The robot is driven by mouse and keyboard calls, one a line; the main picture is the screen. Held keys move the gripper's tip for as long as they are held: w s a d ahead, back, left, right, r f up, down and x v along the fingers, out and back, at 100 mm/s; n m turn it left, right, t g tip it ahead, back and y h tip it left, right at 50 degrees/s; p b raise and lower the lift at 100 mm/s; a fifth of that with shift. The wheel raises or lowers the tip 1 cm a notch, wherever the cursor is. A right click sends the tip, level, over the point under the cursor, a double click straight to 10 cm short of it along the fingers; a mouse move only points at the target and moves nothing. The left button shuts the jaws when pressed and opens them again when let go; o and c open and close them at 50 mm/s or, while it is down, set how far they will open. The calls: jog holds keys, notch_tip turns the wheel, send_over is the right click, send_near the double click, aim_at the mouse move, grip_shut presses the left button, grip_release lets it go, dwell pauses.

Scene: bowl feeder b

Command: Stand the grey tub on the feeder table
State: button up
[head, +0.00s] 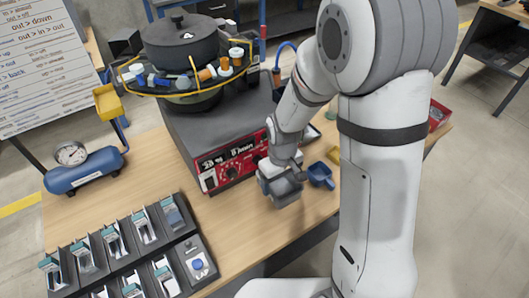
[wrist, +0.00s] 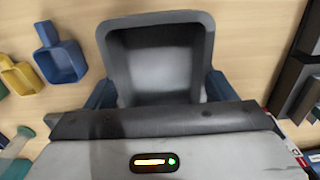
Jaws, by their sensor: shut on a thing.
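The grey tub (wrist: 158,58) is in my gripper (wrist: 160,90) in the wrist view, its open top facing the camera and its inside empty. The blue fingers stand on either side of it, and their tips are partly hidden by the tub. In the head view my gripper (head: 279,172) holds the grey tub (head: 284,191) over the wooden feeder table (head: 255,222), in front of the red-faced controller. I cannot tell whether the tub touches the table.
A blue scoop (head: 320,175) lies just right of the tub, with a yellow scoop (wrist: 20,75) beyond it. The bowl feeder (head: 185,45) and its controller (head: 235,158) stand behind. A black rack (head: 185,240) fills the front left. Bare wood lies between rack and tub.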

notch_tip(320, 180, down, 9)
jog(key=shift+a+f+p, duration=0.15)
jog(key=shift+p, duration=0.15)
jog(key=shift+f, duration=0.1)
jog(key=shift+s+f, duration=0.1)
jog(key=shift+f, duration=0.05)
jog(key=o, duration=1.1)
jog(key=shift+c, duration=0.2)
